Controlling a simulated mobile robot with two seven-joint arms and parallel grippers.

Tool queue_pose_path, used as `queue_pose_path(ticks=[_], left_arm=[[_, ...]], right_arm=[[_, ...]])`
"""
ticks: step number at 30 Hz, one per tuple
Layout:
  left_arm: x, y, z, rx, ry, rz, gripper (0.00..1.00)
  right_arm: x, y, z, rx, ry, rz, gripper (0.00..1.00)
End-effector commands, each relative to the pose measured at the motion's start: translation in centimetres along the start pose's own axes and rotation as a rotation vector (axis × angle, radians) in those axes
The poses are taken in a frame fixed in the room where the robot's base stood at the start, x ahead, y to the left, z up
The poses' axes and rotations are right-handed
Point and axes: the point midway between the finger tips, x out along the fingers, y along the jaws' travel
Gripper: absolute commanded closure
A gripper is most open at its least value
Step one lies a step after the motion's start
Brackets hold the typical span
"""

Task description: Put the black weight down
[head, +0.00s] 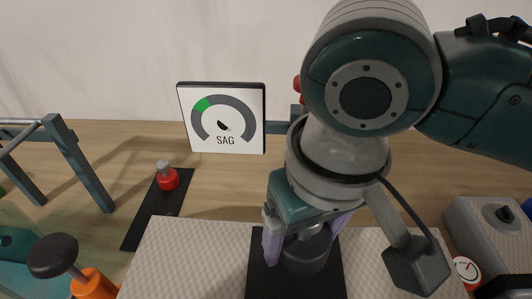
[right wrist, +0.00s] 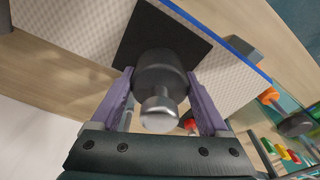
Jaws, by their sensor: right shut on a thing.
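The black weight (head: 306,252) is a dark cylinder with a silver knob, which shows clearly in the right wrist view (right wrist: 160,85). My right gripper (head: 300,240) is shut on it, with one purple finger on each side, seen also in the right wrist view (right wrist: 162,108). The weight is over a black square (head: 262,285) on a pale textured surface (head: 190,255). I cannot tell whether its base touches the square. My right wrist hides part of the weight in the head view. My left gripper is not in view.
A sign reading SAG (head: 222,118) stands behind. A red weight (head: 167,177) stands on a black strip (head: 150,215) at the left. An orange object with a black knob (head: 75,268) is front left. A grey box (head: 490,232) and a round gauge (head: 467,270) are at the right.

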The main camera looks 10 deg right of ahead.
Motion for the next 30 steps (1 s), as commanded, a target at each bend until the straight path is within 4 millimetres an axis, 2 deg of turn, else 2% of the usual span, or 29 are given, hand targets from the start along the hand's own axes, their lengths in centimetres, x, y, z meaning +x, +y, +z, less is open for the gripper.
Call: queue_pose_path(ticks=[5,13,26,27,30], left_arm=[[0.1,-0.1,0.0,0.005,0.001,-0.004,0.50],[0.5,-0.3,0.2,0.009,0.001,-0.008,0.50],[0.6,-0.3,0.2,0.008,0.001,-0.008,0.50],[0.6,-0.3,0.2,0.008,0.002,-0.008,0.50],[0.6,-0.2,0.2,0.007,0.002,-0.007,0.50]], right_arm=[[1.1,-0.1,0.1,0.000,0.002,-0.002,1.00],[4.2,-0.1,0.4,0.000,0.003,-0.002,1.00],[4.8,-0.1,0.5,-0.001,0.004,-0.003,1.00],[4.9,0.0,0.6,-0.001,0.000,-0.001,0.19],[4.8,0.0,0.6,-0.001,0.000,-0.001,0.08]])
